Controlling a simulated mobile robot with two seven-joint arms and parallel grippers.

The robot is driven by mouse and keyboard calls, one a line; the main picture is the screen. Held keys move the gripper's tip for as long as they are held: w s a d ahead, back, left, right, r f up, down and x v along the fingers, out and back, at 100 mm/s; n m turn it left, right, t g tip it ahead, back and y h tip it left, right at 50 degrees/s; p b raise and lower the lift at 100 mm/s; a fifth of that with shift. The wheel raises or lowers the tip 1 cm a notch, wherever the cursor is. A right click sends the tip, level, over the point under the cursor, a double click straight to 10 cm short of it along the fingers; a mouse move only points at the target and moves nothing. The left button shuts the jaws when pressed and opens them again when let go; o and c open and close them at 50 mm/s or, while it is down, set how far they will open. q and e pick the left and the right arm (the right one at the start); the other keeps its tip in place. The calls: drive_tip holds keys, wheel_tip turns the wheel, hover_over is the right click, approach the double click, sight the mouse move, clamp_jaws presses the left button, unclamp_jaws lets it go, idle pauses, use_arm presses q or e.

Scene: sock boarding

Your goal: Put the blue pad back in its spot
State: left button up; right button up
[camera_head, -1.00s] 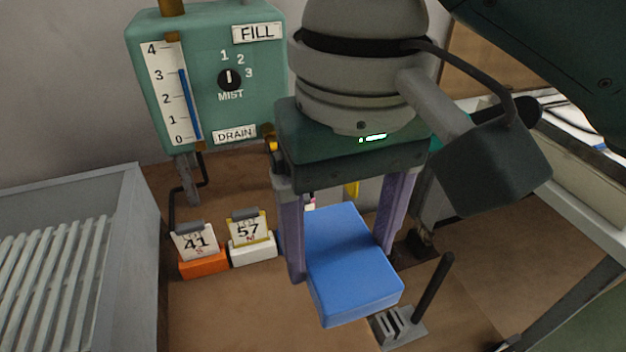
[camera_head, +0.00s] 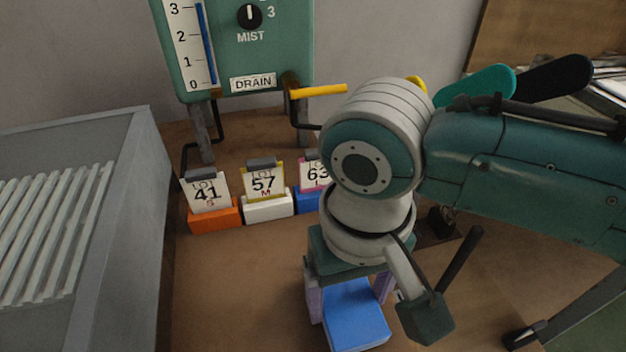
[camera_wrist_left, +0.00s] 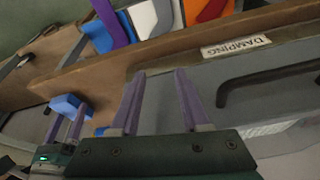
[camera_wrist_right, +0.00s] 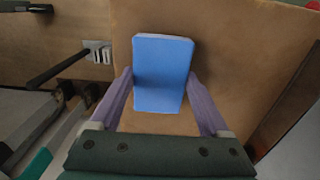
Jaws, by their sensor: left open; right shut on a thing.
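The blue pad (camera_head: 355,318) is a flat blue block low in the head view. My right gripper (camera_head: 346,298) is shut on it, one purple finger at each side. In the right wrist view the pad (camera_wrist_right: 163,72) sits between the fingers above the brown tabletop. The gap under the pad is hard to judge. My left gripper (camera_wrist_left: 160,74) is open and empty, in front of the grey cabinet; it is outside the head view. The pad also shows at the left of the left wrist view (camera_wrist_left: 70,106). I cannot make out the pad's spot.
Numbered cards stand in an orange block (camera_head: 215,220), a white block (camera_head: 268,208) and a blue block (camera_head: 308,203). A green MIST box (camera_head: 250,60) is behind them. A grey slatted unit (camera_head: 120,215) is at left. Bare tabletop (camera_head: 240,280) lies between it and the pad.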

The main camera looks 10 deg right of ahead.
sight(348, 301)
drive_tip(key=o, duration=1.2)
drive_tip(key=shift+f, duration=0.1)
drive_tip(key=shift+c, duration=0.2)
drive_tip(key=shift+r, duration=0.35)
wheel_tip(348, 301, up, 12)
drive_tip(key=p, duration=0.4)
drive_tip(key=s+a+f+n+t+y, duration=0.2)
drive_tip(key=s+y, duration=0.1)
drive_tip(key=s, duration=0.3)
drive_tip(key=s+d+t+h, duration=0.1)
drive_tip(key=s+d+h, duration=0.1)
drive_tip(key=s+d, duration=0.4)
drive_tip(key=d, duration=0.5)
drive_tip(key=shift+d+r+t+h, duration=0.2)
drive_tip(key=shift+r+t+h, duration=0.1)
drive_tip(key=shift+r+h, duration=0.1)
